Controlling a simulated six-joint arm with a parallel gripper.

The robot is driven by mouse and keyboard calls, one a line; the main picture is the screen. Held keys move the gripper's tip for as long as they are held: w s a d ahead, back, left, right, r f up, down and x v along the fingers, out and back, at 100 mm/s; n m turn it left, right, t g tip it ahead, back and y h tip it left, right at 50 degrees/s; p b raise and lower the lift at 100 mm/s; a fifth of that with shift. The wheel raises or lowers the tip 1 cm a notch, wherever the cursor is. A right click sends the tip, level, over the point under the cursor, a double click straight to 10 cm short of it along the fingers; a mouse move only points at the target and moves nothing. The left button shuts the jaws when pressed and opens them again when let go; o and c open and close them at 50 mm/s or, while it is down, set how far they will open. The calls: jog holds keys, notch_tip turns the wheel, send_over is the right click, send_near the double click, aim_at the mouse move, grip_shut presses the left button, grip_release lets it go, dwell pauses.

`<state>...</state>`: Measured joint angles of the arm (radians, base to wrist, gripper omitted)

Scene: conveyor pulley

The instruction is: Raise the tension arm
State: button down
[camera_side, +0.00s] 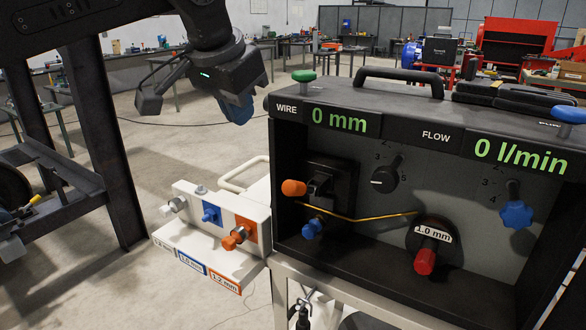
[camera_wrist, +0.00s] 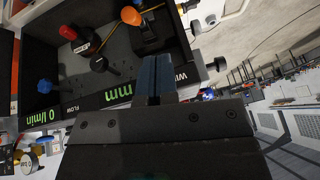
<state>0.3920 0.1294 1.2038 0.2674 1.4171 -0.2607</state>
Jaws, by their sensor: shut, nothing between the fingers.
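The tension arm (camera_side: 293,187) has an orange grip and sticks out of the dark feed unit, inside the left end of the black box. Its orange grip also shows at the top of the wrist view (camera_wrist: 131,15). My gripper (camera_side: 238,110) is shut and empty, with its blue fingers together, above and to the left of the box in the side view. It is apart from the tension arm. In the wrist view my gripper's fingers (camera_wrist: 155,76) lie in front of the box's top edge, and the orange grip is beyond them. A blue roller (camera_side: 312,229) sits below the orange grip.
An orange wire (camera_side: 360,217) runs from the feed unit to a dark spool marked 1.0 mm (camera_side: 433,234) with a red knob. A white rack (camera_side: 215,225) with several coloured rollers stands left of the box. Black and blue knobs are on the back panel. A green button tops the box.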

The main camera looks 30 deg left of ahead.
jog(key=w+d, duration=0.4)
jog(key=d, duration=0.3)
send_over(290, 187)
jog(key=w, duration=0.2)
jog(key=f, duration=0.5)
jog(key=d+f, duration=0.1)
jog(key=f, duration=0.2)
jog(key=shift+f, duration=0.1)
jog(key=shift+s+a+f, duration=0.15)
jog(key=shift+s+f, duration=0.1)
jog(key=shift+f, duration=0.35)
jog(key=shift+s+a+f, duration=0.15)
jog(key=shift+s+f, duration=0.05)
jog(key=shift+f, duration=0.4)
jog(key=shift+s+a+f, duration=0.1)
jog(key=shift+s+f, duration=0.1)
jog(key=shift+f, duration=0.35)
jog(key=shift+s+f, duration=0.75)
jog(key=shift+f, duration=0.15)
